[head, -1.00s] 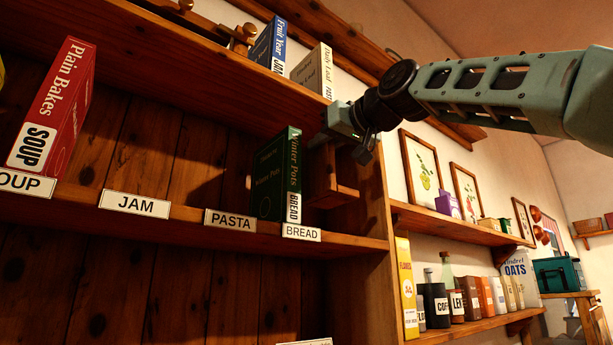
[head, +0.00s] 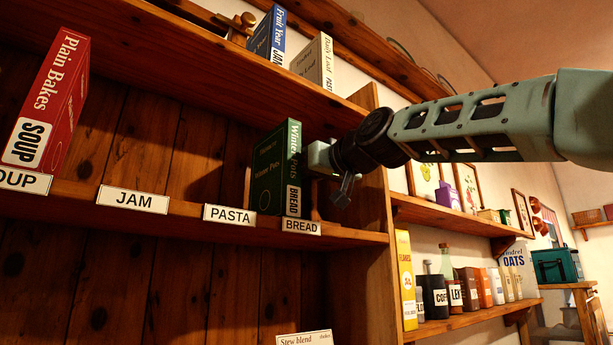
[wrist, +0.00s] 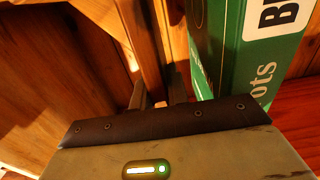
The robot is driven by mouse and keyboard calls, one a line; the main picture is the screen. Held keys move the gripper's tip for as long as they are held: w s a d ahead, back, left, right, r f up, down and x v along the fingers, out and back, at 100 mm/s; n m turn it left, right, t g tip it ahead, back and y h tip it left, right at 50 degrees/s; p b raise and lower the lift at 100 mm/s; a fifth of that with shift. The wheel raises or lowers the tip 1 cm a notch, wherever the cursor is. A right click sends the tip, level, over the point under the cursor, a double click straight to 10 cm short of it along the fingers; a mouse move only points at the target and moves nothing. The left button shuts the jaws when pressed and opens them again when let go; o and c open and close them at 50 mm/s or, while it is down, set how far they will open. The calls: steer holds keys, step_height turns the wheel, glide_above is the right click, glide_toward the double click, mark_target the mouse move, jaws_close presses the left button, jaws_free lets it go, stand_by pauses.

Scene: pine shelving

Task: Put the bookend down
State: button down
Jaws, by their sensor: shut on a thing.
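The wooden bookend (head: 315,205) is at the right end of the upper shelf, close to the right side of the green Winter Pots book (head: 270,180). It is mostly hidden behind the book and my gripper in the head view. Its foot appears low, at or just above the shelf board; I cannot tell whether it touches. My gripper (head: 321,160) is shut on the bookend's upper part. In the wrist view the bookend (wrist: 148,45) shows between the fingers (wrist: 160,95), with the green book (wrist: 240,50) just to the right.
The shelf (head: 345,236) ends at an upright panel (head: 375,210) close to the right of my gripper. Labels line the shelf edge, with BREAD (head: 301,227) below the green book. A red Plain Bakes book (head: 48,105) stands far left. The shelf between the books is clear.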

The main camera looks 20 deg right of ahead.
steer(key=c, duration=1.4)
jaws_free()
steer(key=shift+o, duration=0.2)
steer(key=b+v, duration=0.4)
steer(key=v, duration=0.8)
